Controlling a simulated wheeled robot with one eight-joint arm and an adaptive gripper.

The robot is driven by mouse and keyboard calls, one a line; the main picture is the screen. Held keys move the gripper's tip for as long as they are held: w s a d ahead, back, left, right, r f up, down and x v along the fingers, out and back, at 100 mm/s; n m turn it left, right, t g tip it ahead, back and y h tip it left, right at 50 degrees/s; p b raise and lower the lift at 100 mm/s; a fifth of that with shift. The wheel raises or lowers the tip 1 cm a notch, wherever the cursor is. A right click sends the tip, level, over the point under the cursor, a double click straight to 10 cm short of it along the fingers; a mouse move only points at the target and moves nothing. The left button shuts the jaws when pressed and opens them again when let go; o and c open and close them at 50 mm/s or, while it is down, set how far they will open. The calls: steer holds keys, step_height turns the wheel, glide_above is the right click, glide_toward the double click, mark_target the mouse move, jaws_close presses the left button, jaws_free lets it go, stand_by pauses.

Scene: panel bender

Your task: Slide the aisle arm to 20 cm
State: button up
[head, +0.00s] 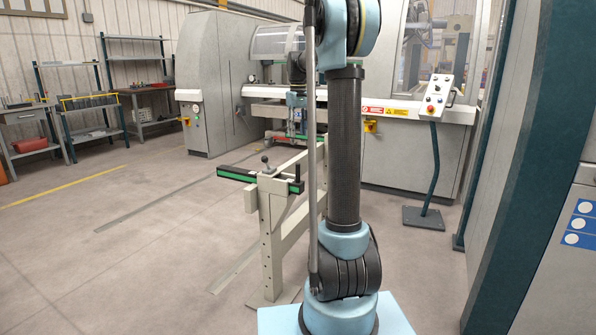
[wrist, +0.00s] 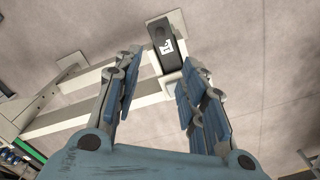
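A cream stand (head: 272,240) with a slotted upright carries a dark arm with green strips (head: 237,174). A ball-topped clamp lever (head: 265,159) stands on it, and a black post (head: 298,172) rises at its right end. I cannot tell for certain which part is the aisle arm. In the wrist view a black block with a white label (wrist: 168,46) sits on cream beams (wrist: 85,97). My gripper (wrist: 163,62) is open, its fingers on either side of the block's near end; contact is not clear.
The panel bender (head: 413,150) stands behind, with a control pedestal (head: 431,130) at right. A teal post (head: 515,170) is close on the right. Shelves (head: 90,110) line the left wall. Open floor (head: 130,240) lies left of the stand.

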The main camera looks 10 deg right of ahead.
glide_above(298, 182)
steer(key=w, duration=0.1)
step_height(298, 182, down, 17)
steer(key=shift+r, duration=0.1)
stand_by(0.3)
jaws_close()
